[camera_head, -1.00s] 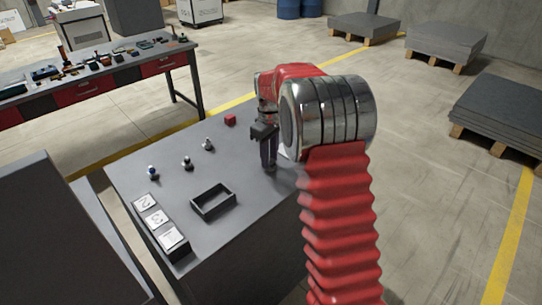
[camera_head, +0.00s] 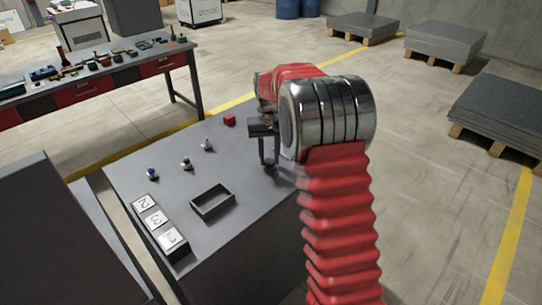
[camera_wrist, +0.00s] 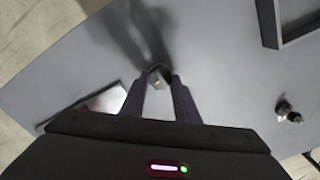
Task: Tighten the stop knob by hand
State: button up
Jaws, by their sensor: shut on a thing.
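My gripper (camera_head: 268,164) points down at the right part of the grey table top. In the wrist view, my gripper's two fingertips (camera_wrist: 158,82) are shut on a small grey knob (camera_wrist: 159,75), which I take to be the stop knob. The knob has a small yellowish mark on its top. The fingers touch it on both sides and hide its lower part. I cannot tell how tight it sits.
The grey table (camera_head: 160,205) also bears a dark open tray (camera_head: 213,202), a red cube (camera_head: 229,120) and three small posts with ball tops, one blue (camera_head: 152,174). Numbered tiles (camera_head: 157,222) line the near left edge. A workbench (camera_head: 95,75) with tools stands behind.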

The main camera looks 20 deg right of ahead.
jog(key=m, duration=0.5)
jog(key=shift+w+r, duration=0.15)
jog(key=shift+m, duration=1.1)
jog(key=shift+a, duration=0.2)
jog(key=o, duration=0.8)
jog(key=shift+o, duration=1.2)
jog(key=shift+d, duration=0.1)
